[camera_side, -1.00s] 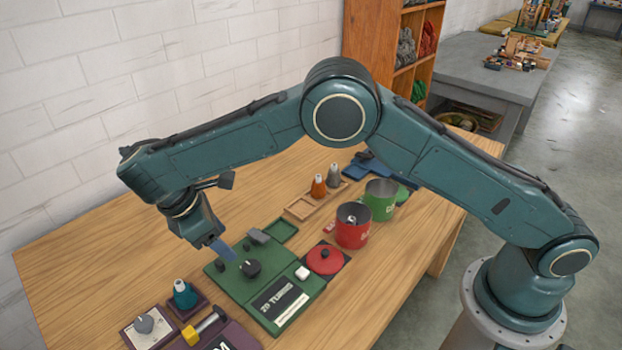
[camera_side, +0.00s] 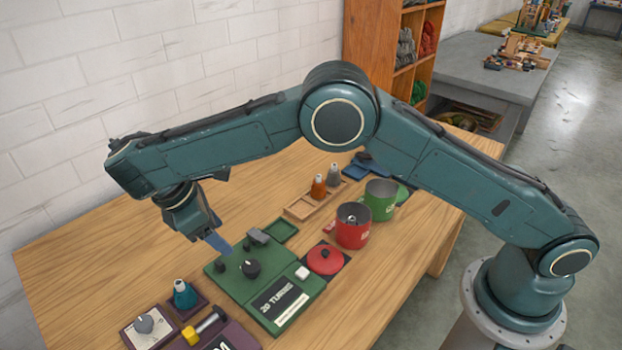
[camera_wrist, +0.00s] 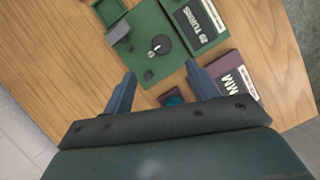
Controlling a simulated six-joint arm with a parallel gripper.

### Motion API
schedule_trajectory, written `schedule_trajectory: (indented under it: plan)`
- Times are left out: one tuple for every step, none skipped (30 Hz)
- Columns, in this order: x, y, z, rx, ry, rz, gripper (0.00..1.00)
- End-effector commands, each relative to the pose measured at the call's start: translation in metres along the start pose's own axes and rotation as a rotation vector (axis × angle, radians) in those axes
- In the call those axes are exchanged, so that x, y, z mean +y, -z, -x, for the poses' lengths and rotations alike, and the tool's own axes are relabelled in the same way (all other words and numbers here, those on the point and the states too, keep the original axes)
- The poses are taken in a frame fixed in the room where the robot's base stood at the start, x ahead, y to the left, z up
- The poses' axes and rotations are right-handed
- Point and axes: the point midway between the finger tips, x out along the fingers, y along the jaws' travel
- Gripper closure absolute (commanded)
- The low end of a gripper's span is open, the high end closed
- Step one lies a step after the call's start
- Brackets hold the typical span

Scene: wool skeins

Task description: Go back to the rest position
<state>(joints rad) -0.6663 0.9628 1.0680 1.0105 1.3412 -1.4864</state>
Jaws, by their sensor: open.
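My gripper (camera_side: 217,243) hangs above the table, just left of the green board (camera_side: 229,280) in the side view. In the wrist view its two blue fingers (camera_wrist: 160,92) stand wide apart with nothing between them. The green board also shows in the wrist view (camera_wrist: 149,20), with a black knob (camera_wrist: 160,45) and a label reading "20 TURNS" (camera_wrist: 196,25). My arm is bent over the table, and no thing hangs from my gripper.
A red pot (camera_side: 353,233) and a green pot (camera_side: 380,201) stand to the right. The table's left part (camera_side: 80,250) is clear.

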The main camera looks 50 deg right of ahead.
Motion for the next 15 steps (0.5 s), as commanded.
schedule_trajectory:
  plan:
    - [0.002,-0.004,0.004,0.006,-0.003,-0.010,0.42]
    - [0.004,-0.007,0.006,0.008,-0.004,-0.017,0.42]
    - [0.005,-0.012,0.009,0.012,-0.006,-0.027,0.42]
    - [0.007,-0.016,0.012,0.017,-0.008,-0.036,0.42]
    - [0.009,-0.021,0.015,0.021,-0.011,-0.045,0.42]
    - [0.011,-0.027,0.020,0.028,-0.015,-0.059,0.42]
    - [0.013,-0.033,0.024,0.034,-0.018,-0.073,0.42]
    - [0.015,-0.039,0.028,0.040,-0.021,-0.085,0.42]
    - [0.018,-0.048,0.033,0.049,-0.025,-0.105,0.42]
    - [0.019,-0.055,0.037,0.056,-0.029,-0.119,0.42]
    - [0.021,-0.062,0.041,0.062,-0.031,-0.134,0.42]
    - [0.024,-0.072,0.047,0.073,-0.037,-0.156,0.42]
    - [0.025,-0.079,0.051,0.081,-0.041,-0.171,0.42]
    - [0.026,-0.087,0.054,0.088,-0.044,-0.188,0.42]
    - [0.027,-0.097,0.059,0.099,-0.048,-0.209,0.42]
